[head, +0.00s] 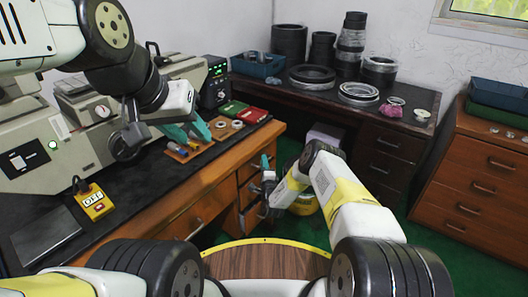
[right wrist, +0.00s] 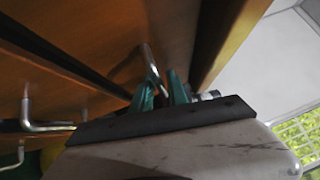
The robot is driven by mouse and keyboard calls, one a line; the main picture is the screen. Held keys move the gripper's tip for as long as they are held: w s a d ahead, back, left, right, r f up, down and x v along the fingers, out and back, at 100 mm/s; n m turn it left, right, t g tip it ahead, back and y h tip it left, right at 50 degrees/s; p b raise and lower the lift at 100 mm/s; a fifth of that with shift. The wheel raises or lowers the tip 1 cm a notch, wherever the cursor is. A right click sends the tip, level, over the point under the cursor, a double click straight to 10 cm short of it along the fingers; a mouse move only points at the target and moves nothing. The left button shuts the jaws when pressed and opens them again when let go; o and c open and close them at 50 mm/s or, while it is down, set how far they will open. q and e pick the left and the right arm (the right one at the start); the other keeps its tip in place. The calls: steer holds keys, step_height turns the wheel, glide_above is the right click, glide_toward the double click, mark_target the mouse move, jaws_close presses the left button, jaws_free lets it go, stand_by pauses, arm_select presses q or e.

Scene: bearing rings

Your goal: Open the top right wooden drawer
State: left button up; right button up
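The wooden desk (head: 215,185) on the left has a column of drawers at its right end. The top right drawer (head: 247,170) is partly covered by my right gripper, and I cannot tell whether it stands slightly out. Its metal handle (right wrist: 151,62) shows in the right wrist view. My right gripper (head: 266,165) is at this drawer front. In the right wrist view, its teal fingers (right wrist: 163,85) stand apart with the handle's bar between their tips; a firm grip does not show. My left gripper (head: 187,132) is open and empty above the desk top.
Lower drawers with handles (right wrist: 28,110) sit beneath. The desk top holds a grey machine (head: 50,140), a yellow control box (head: 94,201) and a tray of small parts (head: 190,148). A dark desk (head: 405,118) with bearing rings stands behind. Green floor shows between the furniture.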

steer(key=shift+c, duration=0.2)
jaws_close()
steer(key=shift+f, duration=0.1)
stand_by(1.0)
